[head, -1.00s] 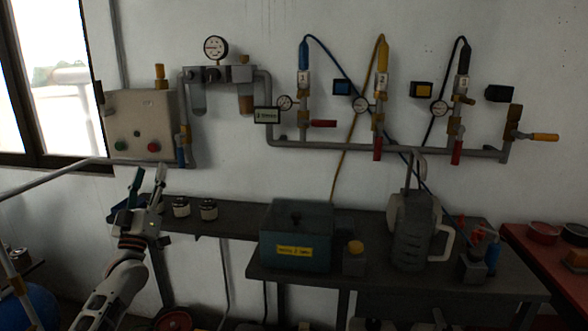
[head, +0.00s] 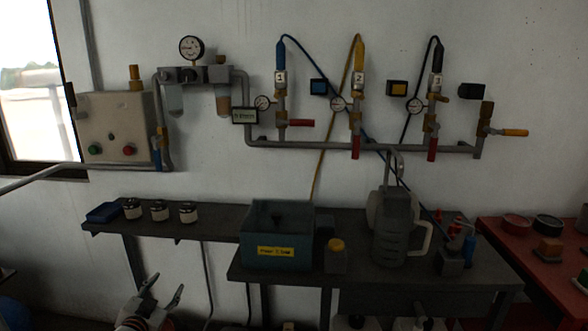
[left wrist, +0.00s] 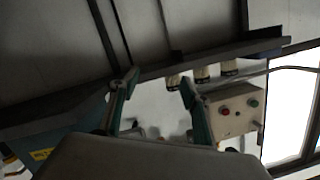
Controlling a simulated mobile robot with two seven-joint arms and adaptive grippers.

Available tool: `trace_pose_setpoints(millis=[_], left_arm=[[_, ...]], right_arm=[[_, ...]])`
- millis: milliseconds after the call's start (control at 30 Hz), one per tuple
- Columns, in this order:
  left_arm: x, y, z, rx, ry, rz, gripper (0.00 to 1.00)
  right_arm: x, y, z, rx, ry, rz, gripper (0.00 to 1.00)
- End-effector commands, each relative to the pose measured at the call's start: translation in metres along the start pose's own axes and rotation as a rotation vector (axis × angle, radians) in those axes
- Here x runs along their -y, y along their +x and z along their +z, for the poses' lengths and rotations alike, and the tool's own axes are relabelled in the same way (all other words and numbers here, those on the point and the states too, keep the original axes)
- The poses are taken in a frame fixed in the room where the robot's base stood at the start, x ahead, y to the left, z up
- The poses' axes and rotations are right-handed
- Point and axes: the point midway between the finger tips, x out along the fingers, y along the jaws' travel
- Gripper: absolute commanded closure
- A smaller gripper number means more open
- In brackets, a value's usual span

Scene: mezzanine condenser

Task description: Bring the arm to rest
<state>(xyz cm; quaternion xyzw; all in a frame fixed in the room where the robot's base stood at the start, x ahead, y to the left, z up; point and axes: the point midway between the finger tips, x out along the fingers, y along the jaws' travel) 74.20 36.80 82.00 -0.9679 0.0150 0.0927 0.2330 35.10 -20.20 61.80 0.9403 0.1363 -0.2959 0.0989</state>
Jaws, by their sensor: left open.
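My left gripper (head: 165,294) is low at the bottom of the head view, below the front edge of the narrow shelf (head: 215,222). Its two fingers are spread and nothing is between them. In the left wrist view the open fingers (left wrist: 156,88) frame part of the shelf's edge and pale wall. My left arm is mostly cut off by the bottom of the head view. My right gripper does not show.
On the shelf are a blue tray (head: 103,213) and several small jars (head: 159,211). A teal box (head: 277,236) and a grey jug (head: 392,228) stand on the bench (head: 350,272). Pipes with valves line the wall. A red table (head: 545,265) is at right.

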Motion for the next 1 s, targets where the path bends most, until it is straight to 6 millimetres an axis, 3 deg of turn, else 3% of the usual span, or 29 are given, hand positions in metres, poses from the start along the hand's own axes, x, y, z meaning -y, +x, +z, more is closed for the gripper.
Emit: trace_pose_setpoints(millis=[33, 200, 400, 500, 600, 700, 833, 1000], left_arm=[[-0.028, -0.019, 0.023, 0.025, -0.009, 0.034, 0.53], [-0.112, -0.094, 0.084, 0.102, -0.051, 0.141, 0.53], [-0.193, -0.199, 0.135, 0.199, -0.12, 0.25, 0.53], [-0.223, -0.251, 0.151, 0.247, -0.158, 0.293, 0.53], [-0.244, -0.295, 0.16, 0.288, -0.191, 0.325, 0.53], [-0.257, -0.325, 0.164, 0.316, -0.216, 0.345, 0.53], [-0.264, -0.345, 0.165, 0.336, -0.232, 0.356, 0.53], [-0.266, -0.348, 0.165, 0.338, -0.234, 0.358, 0.53]], right_arm=[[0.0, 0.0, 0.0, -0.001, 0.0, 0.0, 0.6], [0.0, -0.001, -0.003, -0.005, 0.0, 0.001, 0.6], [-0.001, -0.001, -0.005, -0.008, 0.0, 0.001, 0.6], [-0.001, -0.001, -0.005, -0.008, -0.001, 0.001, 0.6], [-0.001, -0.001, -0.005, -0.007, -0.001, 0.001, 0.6], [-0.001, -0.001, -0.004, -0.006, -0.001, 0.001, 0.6], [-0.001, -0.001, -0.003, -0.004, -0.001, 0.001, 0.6], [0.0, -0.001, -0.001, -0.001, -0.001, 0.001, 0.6]])
